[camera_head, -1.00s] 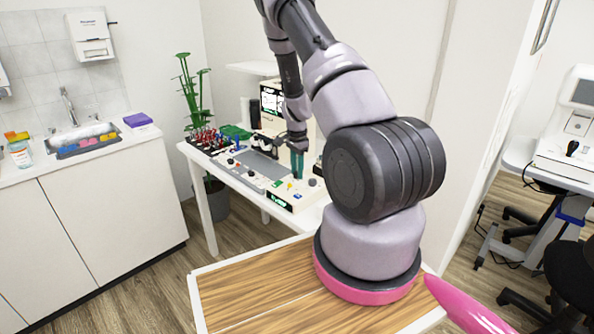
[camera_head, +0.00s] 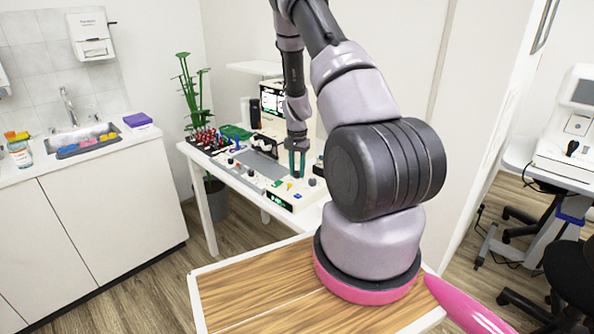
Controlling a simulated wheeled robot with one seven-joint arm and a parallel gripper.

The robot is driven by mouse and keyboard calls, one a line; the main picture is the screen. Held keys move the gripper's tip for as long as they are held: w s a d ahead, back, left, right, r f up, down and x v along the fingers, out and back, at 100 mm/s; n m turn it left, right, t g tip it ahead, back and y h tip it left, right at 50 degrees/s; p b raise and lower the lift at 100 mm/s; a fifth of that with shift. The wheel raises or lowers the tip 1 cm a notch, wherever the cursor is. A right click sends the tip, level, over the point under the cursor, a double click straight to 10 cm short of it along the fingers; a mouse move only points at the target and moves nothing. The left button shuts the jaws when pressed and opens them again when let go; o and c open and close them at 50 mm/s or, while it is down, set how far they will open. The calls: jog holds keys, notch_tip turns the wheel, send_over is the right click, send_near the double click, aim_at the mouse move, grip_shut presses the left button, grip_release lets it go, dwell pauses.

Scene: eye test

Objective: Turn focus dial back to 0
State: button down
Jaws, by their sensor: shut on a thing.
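A white control panel (camera_head: 282,202) with dials, coloured buttons and a small lit green display (camera_head: 279,200) sits at the near right end of the white table. My gripper (camera_head: 297,175) points down at this panel with its two teal fingers. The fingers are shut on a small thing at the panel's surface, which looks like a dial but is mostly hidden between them. A dark round dial (camera_head: 312,181) stands free just right of the fingers. The labels and dial settings are too small to read, so I cannot tell which dial is marked focus.
A grey tray (camera_head: 262,166) lies left of my gripper. Several red and blue bottles (camera_head: 207,138) and a green item (camera_head: 236,132) stand at the table's far left. A white device with a lit chart screen (camera_head: 272,101) stands behind. A sink counter (camera_head: 85,165) is at left.

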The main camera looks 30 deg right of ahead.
aim_at(297, 172)
jog(key=shift+n, duration=1.2)
jog(key=c, duration=0.6)
grip_release()
jog(key=shift+r, duration=0.15)
notch_tip(297, 172, up, 11)
jog(key=shift+f, duration=0.2)
